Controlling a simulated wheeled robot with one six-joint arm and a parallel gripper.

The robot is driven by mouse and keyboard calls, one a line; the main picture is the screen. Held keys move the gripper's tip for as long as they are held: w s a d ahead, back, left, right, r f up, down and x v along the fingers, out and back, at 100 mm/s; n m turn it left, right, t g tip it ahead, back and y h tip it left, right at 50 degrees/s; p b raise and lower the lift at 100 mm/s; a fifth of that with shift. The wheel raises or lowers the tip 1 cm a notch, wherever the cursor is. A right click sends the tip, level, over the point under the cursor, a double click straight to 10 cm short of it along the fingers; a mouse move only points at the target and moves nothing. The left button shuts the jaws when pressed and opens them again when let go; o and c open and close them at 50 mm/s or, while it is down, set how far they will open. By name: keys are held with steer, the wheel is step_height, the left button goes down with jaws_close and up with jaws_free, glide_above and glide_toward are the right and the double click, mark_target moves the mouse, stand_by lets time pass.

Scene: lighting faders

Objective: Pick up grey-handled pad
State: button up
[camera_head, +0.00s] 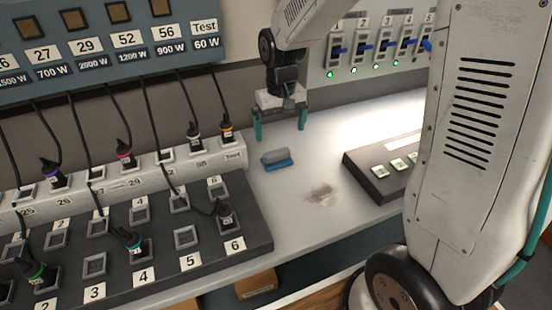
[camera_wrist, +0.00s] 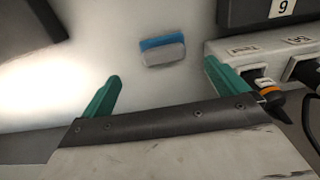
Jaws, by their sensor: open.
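The grey-handled pad (camera_head: 277,159) lies on the pale worktop, a small block with a grey top and a blue underside. It also shows in the wrist view (camera_wrist: 162,51), ahead of and between the two fingers, touching neither. My gripper (camera_head: 279,129) is open and empty, its two teal fingers pointing down above the worktop behind the pad in the head view. In the wrist view my gripper (camera_wrist: 160,90) has its fingers wide apart.
A dark socket panel (camera_head: 262,240) with numbered sockets and a white socket strip (camera_head: 232,160) with plugs and cables stand left of the pad. A dark console (camera_head: 375,178) lies to the right. A brown smudge (camera_head: 321,194) marks the clear worktop between them.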

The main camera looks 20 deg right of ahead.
mark_target(277, 151)
steer(key=f, duration=0.3)
steer(key=w+f, duration=0.1)
steer(key=f, duration=0.6)
steer(key=shift+w+a, duration=0.2)
steer(key=shift+w, duration=0.05)
steer(key=c, duration=1.1)
